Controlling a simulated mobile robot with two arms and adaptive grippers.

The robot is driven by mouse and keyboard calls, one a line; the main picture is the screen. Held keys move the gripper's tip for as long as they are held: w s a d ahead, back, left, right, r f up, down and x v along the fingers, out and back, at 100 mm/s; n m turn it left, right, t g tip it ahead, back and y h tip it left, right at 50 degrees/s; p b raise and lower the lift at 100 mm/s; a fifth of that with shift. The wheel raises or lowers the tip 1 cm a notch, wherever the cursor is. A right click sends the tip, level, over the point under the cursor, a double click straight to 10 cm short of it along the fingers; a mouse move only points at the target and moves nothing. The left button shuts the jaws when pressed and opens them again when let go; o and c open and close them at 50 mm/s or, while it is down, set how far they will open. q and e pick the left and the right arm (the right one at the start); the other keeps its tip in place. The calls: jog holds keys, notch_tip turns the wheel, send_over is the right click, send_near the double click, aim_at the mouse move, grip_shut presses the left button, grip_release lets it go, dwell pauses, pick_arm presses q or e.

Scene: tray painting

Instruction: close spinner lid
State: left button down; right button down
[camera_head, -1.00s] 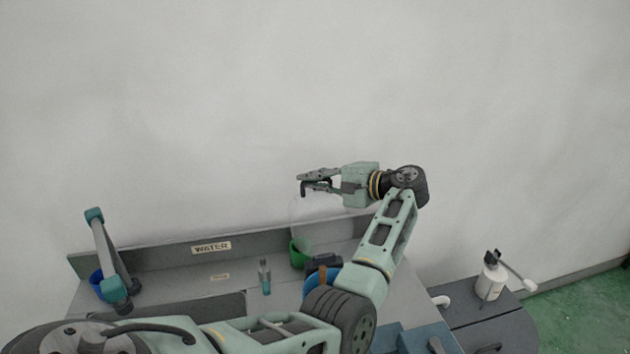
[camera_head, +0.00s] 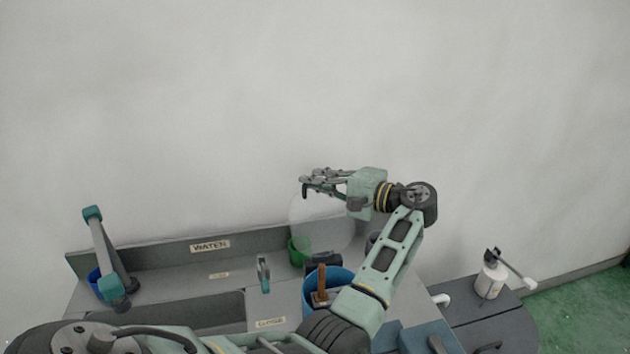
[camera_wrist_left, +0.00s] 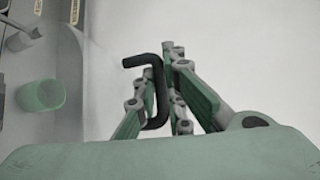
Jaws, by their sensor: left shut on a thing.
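My left gripper (camera_head: 318,183) is raised in front of the wall, above the back of the counter. It is shut on a bent black handle, which shows clearly between the fingers in the left wrist view (camera_wrist_left: 152,85). A faint, clear round lid (camera_head: 318,225) stands tilted up just below the gripper. The handle seems to belong to it, but the joint is hard to see. My right gripper is out of view.
A green cup (camera_head: 299,250) stands behind the lid and also shows in the left wrist view (camera_wrist_left: 42,95). A teal-ended stand (camera_head: 103,255) is at the left, and a white bottle (camera_head: 490,280) at the right. The wall is close behind.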

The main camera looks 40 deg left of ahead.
pick_arm(q)
jog(key=s+d+n+y+b, duration=0.1)
jog(key=d+b, duration=0.1)
jog(key=s+d+n+y+b, duration=0.1)
jog(key=s+d+b, duration=0.1)
jog(key=s+d+n+y+b, duration=0.1)
jog(key=s+d+b, duration=0.1)
jog(key=shift+s+d+f, duration=0.2)
jog(key=shift+s+d, duration=0.05)
jog(key=shift+d, duration=0.05)
jog(key=shift+s+d+r+y, duration=0.15)
jog(key=shift+d+y, duration=0.1)
jog(key=shift+y, duration=0.05)
jog(key=c, duration=2.2)
grip_release()
jog(key=shift+a, duration=0.1)
jog(key=shift+o, duration=0.2)
send_near(328, 206)
jog(key=s+r, duration=0.4)
jog(key=shift+w, duration=0.15)
